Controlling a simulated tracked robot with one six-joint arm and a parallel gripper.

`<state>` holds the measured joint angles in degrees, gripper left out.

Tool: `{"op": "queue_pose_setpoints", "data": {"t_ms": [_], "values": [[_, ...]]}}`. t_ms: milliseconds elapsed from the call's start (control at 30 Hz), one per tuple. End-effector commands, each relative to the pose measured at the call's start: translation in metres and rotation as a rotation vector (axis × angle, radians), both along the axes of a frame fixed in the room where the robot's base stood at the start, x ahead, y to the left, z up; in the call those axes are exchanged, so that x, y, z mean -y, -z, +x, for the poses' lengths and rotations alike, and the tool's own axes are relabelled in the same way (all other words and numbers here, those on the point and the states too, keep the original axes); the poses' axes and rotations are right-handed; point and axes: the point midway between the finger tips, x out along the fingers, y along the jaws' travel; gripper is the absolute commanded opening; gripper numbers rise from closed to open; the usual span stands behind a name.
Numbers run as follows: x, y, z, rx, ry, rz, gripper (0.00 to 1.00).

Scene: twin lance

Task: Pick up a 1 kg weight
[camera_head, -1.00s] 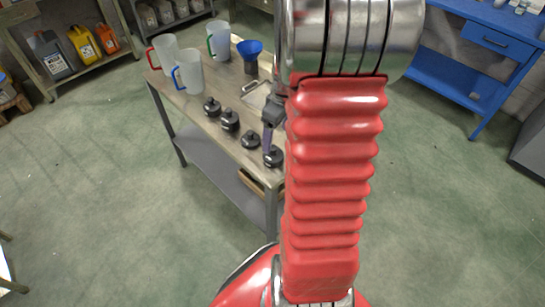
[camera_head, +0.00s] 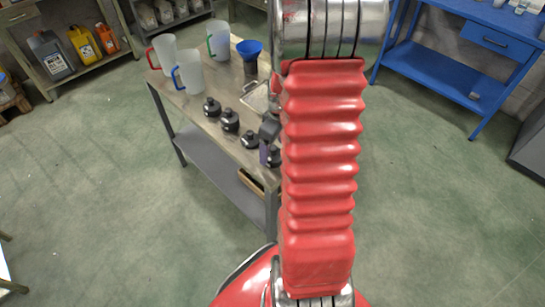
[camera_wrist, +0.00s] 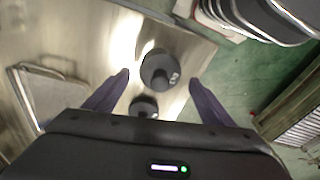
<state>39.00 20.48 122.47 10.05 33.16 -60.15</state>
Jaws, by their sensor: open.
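My gripper (camera_wrist: 160,78) is open and empty. In the wrist view, a round black weight (camera_wrist: 159,69) appears between its spread purple fingertips, and another weight (camera_wrist: 145,106) shows nearer the palm. I cannot tell the height left above them.
Measuring jugs with red (camera_head: 164,55), blue (camera_head: 189,71) and green (camera_head: 219,39) handles and a blue funnel (camera_head: 249,49) stand on the table. A metal tray (camera_head: 256,98) lies behind the weights. A blue workbench (camera_head: 450,70) is at right. Green floor is clear around.

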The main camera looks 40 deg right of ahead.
Motion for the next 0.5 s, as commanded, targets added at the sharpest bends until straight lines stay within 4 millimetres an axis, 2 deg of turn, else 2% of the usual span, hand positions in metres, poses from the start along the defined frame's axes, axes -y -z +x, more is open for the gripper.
{"op": "queue_pose_setpoints", "data": {"t_ms": [133, 500], "values": [[-0.0004, 0.0111, 0.0011, -0.001, 0.000, 0.000, 0.77], [-0.0002, 0.0120, 0.0013, 0.000, 0.000, -0.001, 0.77]]}}
